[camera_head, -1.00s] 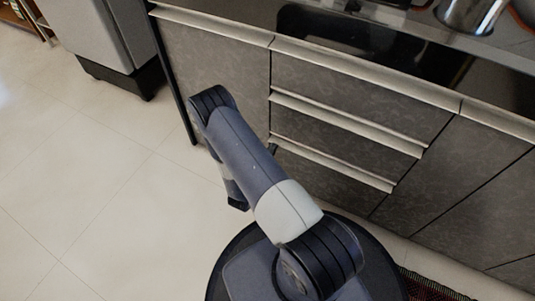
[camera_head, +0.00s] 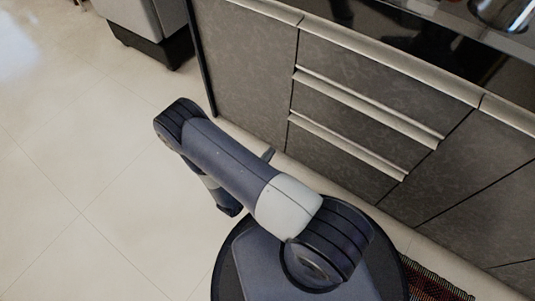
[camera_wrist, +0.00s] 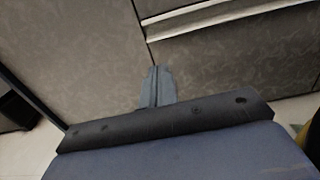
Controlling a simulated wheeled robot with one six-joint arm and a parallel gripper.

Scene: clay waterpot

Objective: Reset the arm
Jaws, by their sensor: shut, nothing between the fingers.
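My arm is folded over my round base in the head view, in front of a dark grey cabinet (camera_head: 245,75). A small part of my gripper (camera_head: 268,154) shows beyond the upper arm, close to the cabinet front in the picture; the arm hides the rest. In the wrist view my gripper (camera_wrist: 158,86) points toward the cabinet, its two grey fingers shut together with nothing between them. Whether the fingertips touch the cabinet cannot be told.
Drawers with pale handle strips (camera_head: 370,100) are beside the arm. A counter with a metal pot (camera_head: 503,12) is above. A grey appliance (camera_head: 145,20) stands upper left. A striped rug (camera_head: 435,285) lies lower right. Pale floor (camera_head: 70,140) at left is clear.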

